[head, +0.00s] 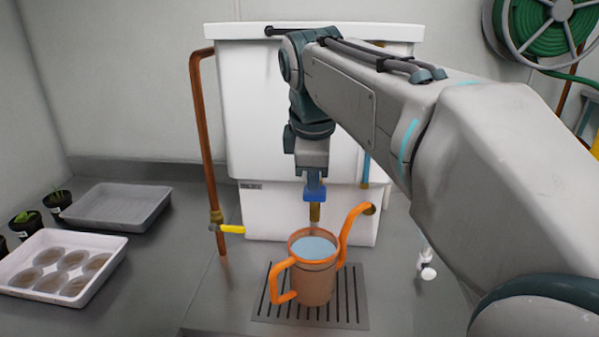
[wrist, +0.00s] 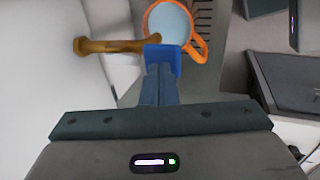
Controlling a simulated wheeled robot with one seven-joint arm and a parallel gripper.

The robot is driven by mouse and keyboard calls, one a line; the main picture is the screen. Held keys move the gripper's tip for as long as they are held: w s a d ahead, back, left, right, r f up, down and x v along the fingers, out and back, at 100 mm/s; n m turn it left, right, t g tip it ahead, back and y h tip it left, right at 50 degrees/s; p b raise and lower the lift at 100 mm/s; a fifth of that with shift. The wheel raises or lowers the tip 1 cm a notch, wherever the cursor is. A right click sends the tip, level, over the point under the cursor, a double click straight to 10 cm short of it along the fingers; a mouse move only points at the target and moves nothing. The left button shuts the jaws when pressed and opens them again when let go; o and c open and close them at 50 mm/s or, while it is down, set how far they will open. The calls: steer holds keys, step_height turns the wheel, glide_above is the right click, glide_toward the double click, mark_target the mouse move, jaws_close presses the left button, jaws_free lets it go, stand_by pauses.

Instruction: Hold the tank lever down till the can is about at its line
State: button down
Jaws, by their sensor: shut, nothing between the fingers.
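The orange watering can (head: 312,285) stands upright on the drain grate under the tank's brass tap (head: 315,213). Pale blue water (head: 314,247) shows high inside it, a little below the rim, and it also shows in the wrist view (wrist: 170,22). A faint line rings the can's upper body; the exact gap between water and line is hard to tell. The blue tank lever (head: 315,193) sits on top of the tap. My gripper (head: 313,178) is shut, with its fingertips against the lever from above. In the wrist view the fingers (wrist: 160,78) meet the blue lever (wrist: 163,58).
The white tank (head: 260,110) stands behind. A copper pipe (head: 203,140) with a yellow-handled valve (head: 231,229) is left of it. A grey tray (head: 118,206), a white tray of round pots (head: 62,265) and small plants (head: 58,200) stand further left.

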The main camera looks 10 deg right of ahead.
steer(key=w+d+p+v, duration=0.1)
steer(key=w+p+v, duration=0.1)
steer(key=v, duration=1)
steer(key=shift+a+r, duration=0.2)
steer(key=shift+r, duration=0.3)
stand_by(0.3)
